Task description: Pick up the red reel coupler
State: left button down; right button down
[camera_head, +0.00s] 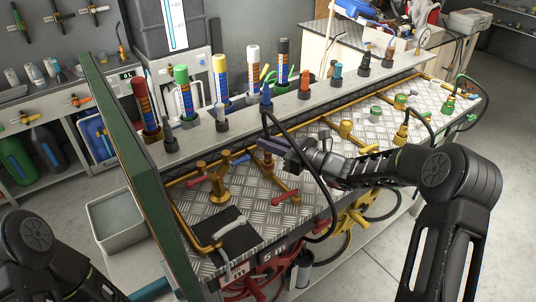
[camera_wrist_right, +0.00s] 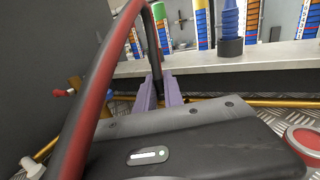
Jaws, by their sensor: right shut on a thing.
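My right gripper (camera_head: 270,146) reaches in from the right over the metal-plated bench. Its purple fingers are shut on the end of a black hose with a red stripe (camera_wrist_right: 98,95), where the red reel coupler sits. Most of the coupler is hidden by the fingers; a small dark part shows between them in the right wrist view, where the gripper (camera_wrist_right: 160,94) also shows. The hose loops over the bench's front edge towards the red reel (camera_head: 250,287) below. My left arm shows at the lower left, but its gripper is out of view.
Brass pipes with a red-handled valve (camera_head: 212,184) lie left of the right gripper. A raised shelf (camera_head: 235,127) with coloured gauge tubes runs behind it. A green-edged panel (camera_head: 140,185) bounds the left side. A yellow reel (camera_head: 352,219) hangs below the front edge.

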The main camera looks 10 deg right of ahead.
jog(key=shift+r, duration=0.1)
notch_tip(320, 180, up, 10)
jog(key=shift+f+b, duration=0.1)
jog(key=shift+b, duration=0.75)
jog(key=shift+a, duration=0.1)
